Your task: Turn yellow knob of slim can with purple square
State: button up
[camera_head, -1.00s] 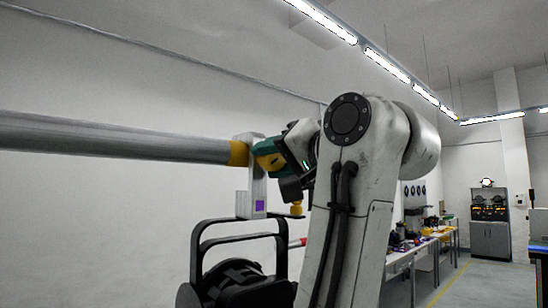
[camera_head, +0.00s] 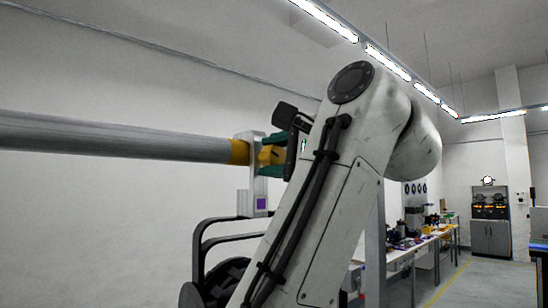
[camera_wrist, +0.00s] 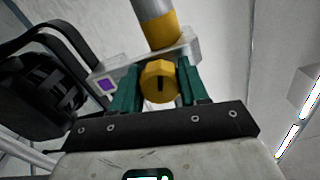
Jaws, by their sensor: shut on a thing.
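In the head view the knob (camera_head: 270,155) shows between the green fingers. The purple square (camera_wrist: 105,86) is on the clamp's end; it also shows in the head view (camera_head: 261,203). The black can (camera_wrist: 35,90) hangs below the clamp by a black yoke (camera_head: 208,240). My arm hides much of the can in the head view.
A grey horizontal pipe (camera_head: 110,138) with a yellow band (camera_head: 239,151) runs through the clamp from the left. A white wall stands behind. Workbenches (camera_head: 405,255) with tools and a grey cabinet (camera_head: 490,238) stand at the back right.

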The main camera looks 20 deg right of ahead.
jog(key=m, duration=0.5)
jog(key=shift+r+m, duration=0.1)
jog(key=shift+m, duration=0.2)
jog(key=m, duration=0.4)
jog(key=shift+m, duration=0.4)
jog(key=shift+r, duration=0.1)
jog(key=o, duration=1)
jog(key=shift+o, duration=0.2)
jog(key=shift+d, duration=0.1)
jog(key=b+v, duration=0.4)
jog(key=v, duration=0.6)
jog(key=shift+s, duration=0.35)
jog(key=shift+d, duration=0.15)
